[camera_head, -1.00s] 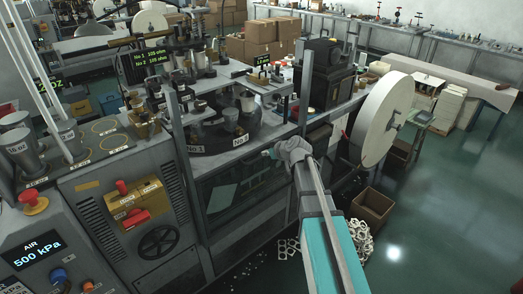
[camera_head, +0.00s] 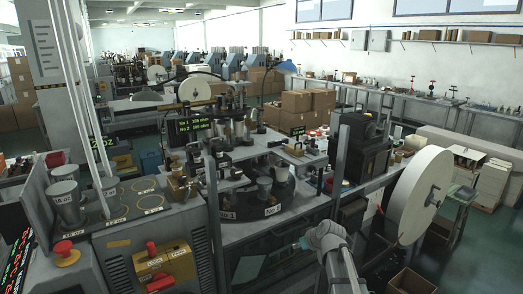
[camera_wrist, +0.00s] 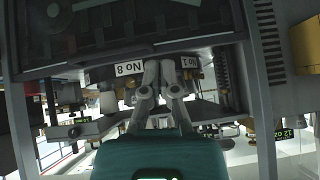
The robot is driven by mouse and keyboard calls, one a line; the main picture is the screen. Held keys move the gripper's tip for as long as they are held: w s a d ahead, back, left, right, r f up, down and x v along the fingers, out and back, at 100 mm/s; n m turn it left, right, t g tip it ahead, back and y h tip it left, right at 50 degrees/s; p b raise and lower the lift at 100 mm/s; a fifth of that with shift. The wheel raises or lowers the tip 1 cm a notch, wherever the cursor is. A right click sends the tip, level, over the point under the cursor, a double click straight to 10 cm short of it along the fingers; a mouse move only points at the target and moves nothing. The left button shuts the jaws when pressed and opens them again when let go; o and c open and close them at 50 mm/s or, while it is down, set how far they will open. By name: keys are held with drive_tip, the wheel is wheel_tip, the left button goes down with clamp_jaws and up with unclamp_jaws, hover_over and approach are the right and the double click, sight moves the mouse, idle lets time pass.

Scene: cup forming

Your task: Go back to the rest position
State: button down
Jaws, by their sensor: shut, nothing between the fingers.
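My gripper (camera_wrist: 163,70) shows in the wrist view with its two grey fingers together and nothing between them. The fingers point toward the cup machine's round table (camera_wrist: 92,75), which carries "No 8" and "No 1" labels. In the head view my arm reaches up from the bottom edge, right of centre, in front of the machine. The same round table (camera_head: 246,213) stands behind it there, with cups on top. The fingertips are too small to make out in the head view.
The machine's frame post (camera_head: 336,150) rises close behind my arm. A large white paper roll (camera_head: 421,195) stands to the right and an open cardboard box (camera_head: 410,282) lies on the floor. A control console with a yellow lock box (camera_head: 166,264) is at the left.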

drive_tip(key=s+d+f+m+g+h, duration=0.1)
drive_tip(key=s+f+m+g+h, duration=0.1)
drive_tip(key=s, duration=0.8)
drive_tip(key=s+d+f+m+g+h, duration=0.1)
drive_tip(key=s+f+m+g+h, duration=0.2)
drive_tip(key=s, duration=0.7)
drive_tip(key=shift+s+d+g, duration=0.25)
drive_tip(key=shift+d+g, duration=0.05)
drive_tip(key=shift+g, duration=0.6)
idle(0.4)
